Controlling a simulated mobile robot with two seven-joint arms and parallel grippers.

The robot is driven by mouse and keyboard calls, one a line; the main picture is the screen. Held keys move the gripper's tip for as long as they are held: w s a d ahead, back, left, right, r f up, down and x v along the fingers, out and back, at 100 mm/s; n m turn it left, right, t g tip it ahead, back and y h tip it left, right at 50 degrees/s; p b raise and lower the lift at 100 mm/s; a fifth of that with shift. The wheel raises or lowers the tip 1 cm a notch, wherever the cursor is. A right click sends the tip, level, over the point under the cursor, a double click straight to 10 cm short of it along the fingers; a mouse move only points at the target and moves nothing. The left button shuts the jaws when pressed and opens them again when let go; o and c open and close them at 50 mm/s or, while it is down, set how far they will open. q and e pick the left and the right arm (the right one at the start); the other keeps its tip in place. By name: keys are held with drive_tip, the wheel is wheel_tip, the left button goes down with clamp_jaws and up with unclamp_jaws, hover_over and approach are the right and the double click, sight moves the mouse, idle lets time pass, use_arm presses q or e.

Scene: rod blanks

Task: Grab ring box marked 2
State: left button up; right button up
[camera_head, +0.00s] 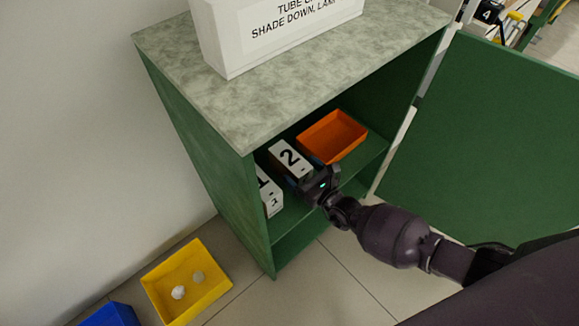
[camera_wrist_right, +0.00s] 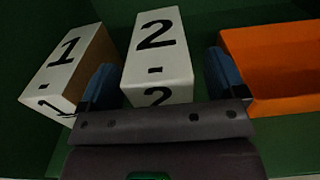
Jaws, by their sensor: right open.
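The ring box marked 2 (camera_head: 290,158) is white with a black 2 and stands on the shelf inside the green cabinet. In the right wrist view the box marked 2 (camera_wrist_right: 158,50) is upright, its near end between my fingers. My right gripper (camera_head: 310,182) is at its near side, and in the wrist view my right gripper (camera_wrist_right: 160,85) is open, one blue finger on each side of the box. Whether the fingers touch it I cannot tell. A box marked 1 (camera_wrist_right: 72,62) stands just left of the left finger. My left gripper is not in view.
An orange tray (camera_head: 333,136) sits right of box 2, close to my right finger. The cabinet's top (camera_head: 235,105) is above the shelf, with a labelled white box (camera_head: 285,35) on it. The cabinet door (camera_head: 490,140) stands open at right. A yellow bin (camera_head: 188,283) is on the floor.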

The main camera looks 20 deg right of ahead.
drive_tip(key=shift+x, duration=0.9)
drive_tip(key=c, duration=1.1)
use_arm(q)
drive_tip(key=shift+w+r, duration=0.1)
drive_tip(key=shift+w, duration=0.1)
use_arm(e)
drive_tip(key=shift+r, duration=0.1)
drive_tip(key=shift+r, duration=0.25)
drive_tip(key=r+p, duration=0.1)
drive_tip(key=r, duration=0.1)
drive_tip(key=r+p, duration=0.1)
drive_tip(key=r, duration=0.2)
drive_tip(key=r+p, duration=0.1)
drive_tip(key=r, duration=0.1)
drive_tip(key=shift+w+r, duration=0.25)
drive_tip(key=shift+r, duration=0.05)
use_arm(q)
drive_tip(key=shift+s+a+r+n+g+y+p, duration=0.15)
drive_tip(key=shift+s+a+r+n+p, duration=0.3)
drive_tip(key=shift+p, duration=0.65)
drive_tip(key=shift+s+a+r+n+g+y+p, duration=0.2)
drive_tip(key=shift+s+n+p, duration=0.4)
drive_tip(key=shift+p, duration=0.5)
use_arm(e)
wheel_tip(320, 180, up, 12)
drive_tip(key=shift+s, duration=0.25)
